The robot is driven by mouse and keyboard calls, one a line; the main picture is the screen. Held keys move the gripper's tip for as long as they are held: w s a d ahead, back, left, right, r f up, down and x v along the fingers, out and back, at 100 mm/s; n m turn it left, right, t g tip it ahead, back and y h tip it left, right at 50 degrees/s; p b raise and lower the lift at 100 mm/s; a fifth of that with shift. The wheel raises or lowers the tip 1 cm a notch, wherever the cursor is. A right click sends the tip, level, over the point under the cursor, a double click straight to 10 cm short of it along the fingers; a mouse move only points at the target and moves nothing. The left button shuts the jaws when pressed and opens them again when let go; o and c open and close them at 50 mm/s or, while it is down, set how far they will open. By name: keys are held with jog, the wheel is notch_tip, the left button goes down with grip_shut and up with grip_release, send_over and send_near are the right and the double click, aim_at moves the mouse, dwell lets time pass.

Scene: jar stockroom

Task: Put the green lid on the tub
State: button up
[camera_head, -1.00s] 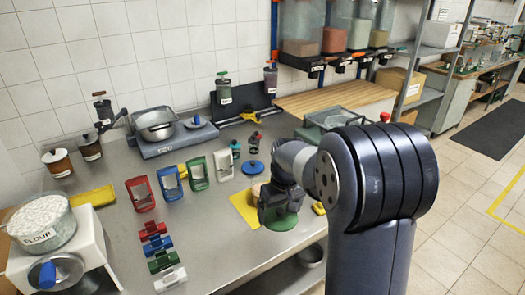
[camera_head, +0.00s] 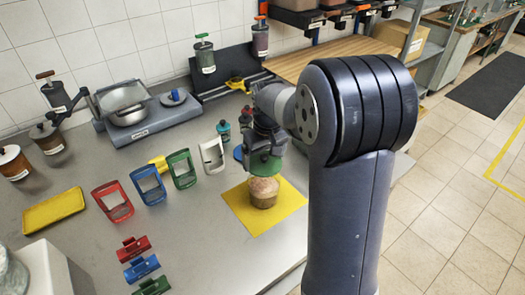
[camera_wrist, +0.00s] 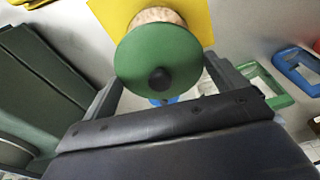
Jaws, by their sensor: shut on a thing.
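The green lid (camera_head: 262,167) is a round disc with a black knob, and it also shows in the wrist view (camera_wrist: 140,52). My gripper (camera_head: 262,148) is shut on the lid and holds it above the tub. The tub (camera_head: 264,193) is a short, round, tan container standing upright on a yellow mat (camera_head: 286,216). In the wrist view the lid hides most of the tub, with only its edge (camera_wrist: 158,15) showing behind. A narrow gap seems to lie between lid and tub; whether they touch is hard to tell.
Red (camera_head: 113,202), blue, green and white frames stand left of the mat. Small red (camera_head: 134,247), blue and green clips lie in front of them. A blue lid (camera_head: 238,153) is partly hidden behind my gripper. A scale (camera_head: 140,122) stands at the back. The table between clips and mat is clear.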

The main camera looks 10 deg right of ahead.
jog(key=shift+f+b, duration=2.15)
jog(key=shift+f, duration=0.9)
dwell(0.4)
jog(key=o, duration=0.6)
jog(key=shift+o, duration=0.2)
jog(key=shift+p, duration=0.3)
jog(key=shift+r+p, duration=2.75)
jog(key=shift+r, duration=0.75)
